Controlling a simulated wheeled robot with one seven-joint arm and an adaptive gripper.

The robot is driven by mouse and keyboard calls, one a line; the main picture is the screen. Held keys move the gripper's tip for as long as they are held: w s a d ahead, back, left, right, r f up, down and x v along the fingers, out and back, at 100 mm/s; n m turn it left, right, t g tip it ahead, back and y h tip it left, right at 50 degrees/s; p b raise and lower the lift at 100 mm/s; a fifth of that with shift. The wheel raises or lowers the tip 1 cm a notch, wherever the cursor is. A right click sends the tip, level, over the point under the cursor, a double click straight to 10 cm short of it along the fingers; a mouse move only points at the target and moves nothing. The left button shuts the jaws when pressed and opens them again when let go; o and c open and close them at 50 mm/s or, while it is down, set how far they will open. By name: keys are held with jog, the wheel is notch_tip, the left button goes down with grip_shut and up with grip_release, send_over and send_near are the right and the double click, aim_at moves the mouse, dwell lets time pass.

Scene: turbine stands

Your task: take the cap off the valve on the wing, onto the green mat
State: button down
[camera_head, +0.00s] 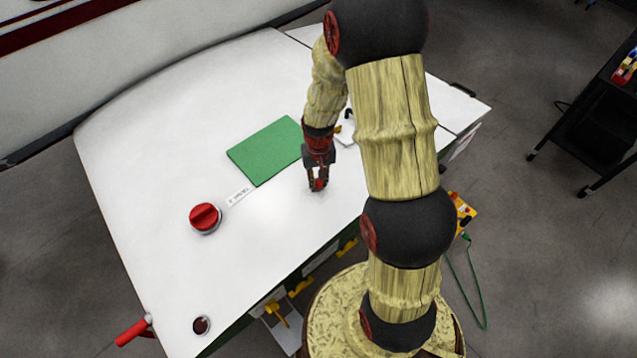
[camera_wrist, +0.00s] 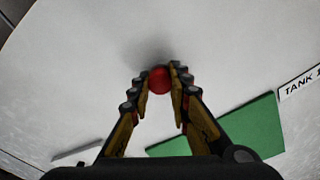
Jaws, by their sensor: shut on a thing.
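My gripper (camera_head: 318,184) is low over the white wing, to the right of the green mat (camera_head: 268,150) in the head view. It is shut on a small round red cap (camera_wrist: 159,80), which sits between the fingertips in the wrist view. The red cap also shows at the fingertips in the head view (camera_head: 319,185). The valve under it is hidden, so I cannot tell whether the cap still sits on it. The green mat lies flat on the wing and is bare where I see it; part of it also shows in the wrist view (camera_wrist: 255,128).
A large red knob (camera_head: 204,216) stands on the wing left of the mat, beside a white "TANK" label (camera_head: 239,196). A small dark red round fitting (camera_head: 201,325) is near the front corner. A black cart (camera_head: 595,120) stands at the right.

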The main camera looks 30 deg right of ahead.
aim_at(319, 181)
jog(key=shift+r+p, duration=0.45)
jog(key=shift+r, duration=0.25)
dwell(0.3)
jog(key=shift+r+p, duration=0.5)
jog(key=shift+r, duration=0.3)
jog(key=shift+r, duration=0.1)
